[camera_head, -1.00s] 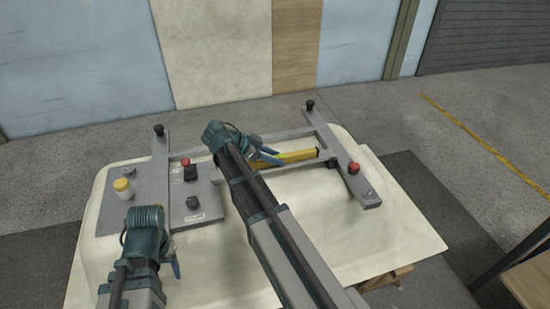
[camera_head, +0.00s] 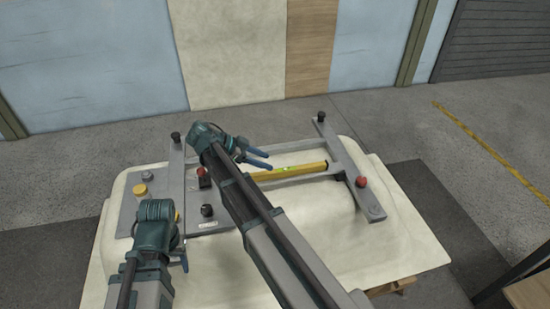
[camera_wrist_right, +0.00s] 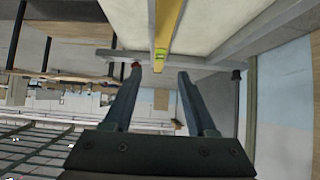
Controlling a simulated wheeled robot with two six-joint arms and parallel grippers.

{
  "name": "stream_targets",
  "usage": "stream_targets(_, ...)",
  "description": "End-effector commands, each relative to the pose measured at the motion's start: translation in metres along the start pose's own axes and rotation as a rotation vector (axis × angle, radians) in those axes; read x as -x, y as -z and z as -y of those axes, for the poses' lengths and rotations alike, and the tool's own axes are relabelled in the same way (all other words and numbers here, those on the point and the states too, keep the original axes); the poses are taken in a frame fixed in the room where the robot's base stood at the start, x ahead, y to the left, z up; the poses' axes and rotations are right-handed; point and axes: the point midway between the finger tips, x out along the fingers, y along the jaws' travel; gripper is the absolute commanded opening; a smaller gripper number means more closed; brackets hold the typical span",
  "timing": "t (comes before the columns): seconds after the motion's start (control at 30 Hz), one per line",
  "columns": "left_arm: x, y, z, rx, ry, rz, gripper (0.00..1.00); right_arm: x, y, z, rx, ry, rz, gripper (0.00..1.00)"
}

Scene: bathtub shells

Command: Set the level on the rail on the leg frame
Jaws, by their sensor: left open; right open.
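The yellow level (camera_head: 290,172) lies lengthwise along the near grey rail (camera_head: 328,174) of the leg frame (camera_head: 345,165); its left end is hidden behind my right arm. In the right wrist view the level (camera_wrist_right: 167,30) runs beside or on the rail (camera_wrist_right: 152,22), with its green vial toward me. My right gripper (camera_head: 268,158) is open and empty, just behind the level and apart from it; its two blue fingers (camera_wrist_right: 155,95) show nothing between them up close. My left gripper (camera_head: 184,262) is mostly hidden behind its wrist, low at the left over the shell.
The frame lies on the cream upturned tub shell (camera_head: 350,235). A grey plate (camera_head: 130,205) at the left carries a yellow-lidded jar (camera_head: 140,190), a red button (camera_head: 201,170) and a black knob (camera_head: 207,210). A red knob (camera_head: 361,181) and black end knobs stand up from the frame.

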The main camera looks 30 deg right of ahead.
Motion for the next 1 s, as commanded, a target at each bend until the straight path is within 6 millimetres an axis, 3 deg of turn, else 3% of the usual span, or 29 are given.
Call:
stream_targets(0.13,0.011,-0.001,0.001,0.000,0.000,0.000,0.57,0.017,0.001,0.001,0.001,0.001,0.000,0.57)
stream_targets(0.47,0.012,-0.001,0.001,0.000,0.000,0.000,0.57,0.022,-0.005,-0.006,0.045,0.006,0.016,0.57)
stream_targets(0.57,0.012,-0.001,0.001,0.000,0.000,0.000,0.57,0.025,-0.021,-0.026,0.211,0.030,0.077,0.57)
stream_targets(0.67,0.012,-0.001,0.001,0.000,0.000,0.000,0.57,0.032,-0.046,-0.055,0.483,0.086,0.170,0.57)
stream_targets(1.0,0.012,-0.001,0.001,0.000,0.000,0.000,0.57,0.071,-0.133,-0.173,1.518,0.509,0.432,0.57)
